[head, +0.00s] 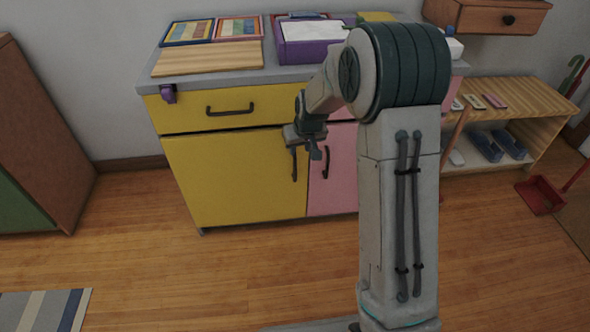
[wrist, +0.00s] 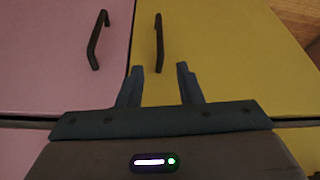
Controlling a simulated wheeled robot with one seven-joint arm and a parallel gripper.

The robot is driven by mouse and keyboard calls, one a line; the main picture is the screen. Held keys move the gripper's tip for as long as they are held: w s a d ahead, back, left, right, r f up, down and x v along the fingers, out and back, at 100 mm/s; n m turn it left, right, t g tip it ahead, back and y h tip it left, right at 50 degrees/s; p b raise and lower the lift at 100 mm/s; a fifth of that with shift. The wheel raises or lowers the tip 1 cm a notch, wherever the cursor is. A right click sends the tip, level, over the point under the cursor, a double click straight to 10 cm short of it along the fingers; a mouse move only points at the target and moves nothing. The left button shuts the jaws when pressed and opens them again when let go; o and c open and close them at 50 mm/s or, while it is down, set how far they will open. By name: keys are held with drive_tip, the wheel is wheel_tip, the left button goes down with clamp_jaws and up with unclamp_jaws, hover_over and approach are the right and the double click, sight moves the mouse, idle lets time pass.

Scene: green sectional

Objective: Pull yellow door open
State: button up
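The yellow door (head: 235,180) is the lower left front of the cabinet and looks closed. Its dark vertical handle (head: 294,163) is near its right edge. In the wrist view the yellow door (wrist: 215,55) fills the right side, with its handle (wrist: 159,42) at upper middle. My gripper (head: 308,150) is in front of the cabinet, near the top of this handle. In the wrist view my gripper (wrist: 158,68) has its two fingers apart with nothing between them. The handle lies just beyond the fingertips, roughly in line with the gap. I cannot tell if they touch.
A pink door (head: 338,175) with its own dark handle (head: 326,162) is right beside the yellow one. A yellow drawer (head: 215,107) is above. A brown cabinet (head: 45,140) stands at left. The wooden floor (head: 190,275) before the yellow door is clear.

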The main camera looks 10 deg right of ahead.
sight(295, 163)
drive_tip(key=b+x, duration=0.4)
drive_tip(key=x, duration=0.9)
drive_tip(key=shift+s, duration=0.15)
clamp_jaws()
